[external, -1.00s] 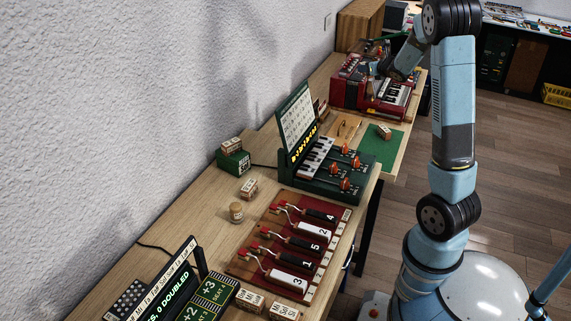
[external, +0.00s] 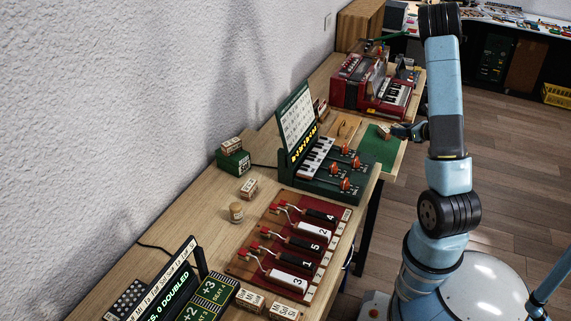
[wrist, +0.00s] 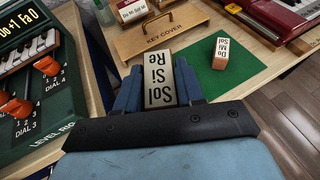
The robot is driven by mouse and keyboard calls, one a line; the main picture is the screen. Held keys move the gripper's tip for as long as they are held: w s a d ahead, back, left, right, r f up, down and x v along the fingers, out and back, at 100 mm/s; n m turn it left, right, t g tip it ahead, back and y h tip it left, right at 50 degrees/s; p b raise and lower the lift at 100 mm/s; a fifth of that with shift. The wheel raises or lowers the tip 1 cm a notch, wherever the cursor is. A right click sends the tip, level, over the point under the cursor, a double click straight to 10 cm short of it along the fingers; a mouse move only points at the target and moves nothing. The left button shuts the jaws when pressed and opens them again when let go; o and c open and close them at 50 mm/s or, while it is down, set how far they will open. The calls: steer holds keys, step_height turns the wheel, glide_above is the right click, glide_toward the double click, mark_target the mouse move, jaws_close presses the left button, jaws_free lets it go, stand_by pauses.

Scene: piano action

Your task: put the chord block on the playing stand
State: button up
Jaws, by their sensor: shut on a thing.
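My gripper (wrist: 158,90) is shut on a chord block (wrist: 158,80) marked Sol, Si, Re, with a blue finger on each side of it. In the external view my gripper (external: 404,131) is low beside the green mat (external: 376,149); the held block cannot be told apart there. A second wooden block (wrist: 221,53), marked Do, Mi, Sol, rests on the green mat in the wrist view. Another block (external: 231,145) sits on a small green box (external: 233,162) by the wall. I cannot tell which thing is the playing stand.
A green dial panel with keys (external: 325,170) stands left of the mat in the wrist view. The wooden key cover (wrist: 160,30) lies behind the mat. A red board with numbered bars (external: 295,245) is nearer.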

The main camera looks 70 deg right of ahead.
steer(key=shift+s+a+f, duration=0.15)
steer(key=shift+s+a, duration=0.15)
steer(key=shift+a, duration=0.05)
steer(key=shift+w+d+f, duration=0.1)
steer(key=shift+d+f, duration=0.05)
steer(key=shift+f, duration=0.05)
steer(key=w+d+f, duration=0.4)
steer(key=w+d, duration=0.1)
steer(key=d, duration=0.1)
glide_above(380, 146)
steer(key=f, duration=0.5)
steer(key=shift+s+a+f, duration=0.15)
steer(key=shift+a, duration=0.05)
steer(key=shift+d+f, duration=0.15)
steer(key=shift+f, duration=1.5)
steer(key=o, duration=1)
steer(key=shift+f, duration=0.1)
steer(key=shift+o, duration=0.2)
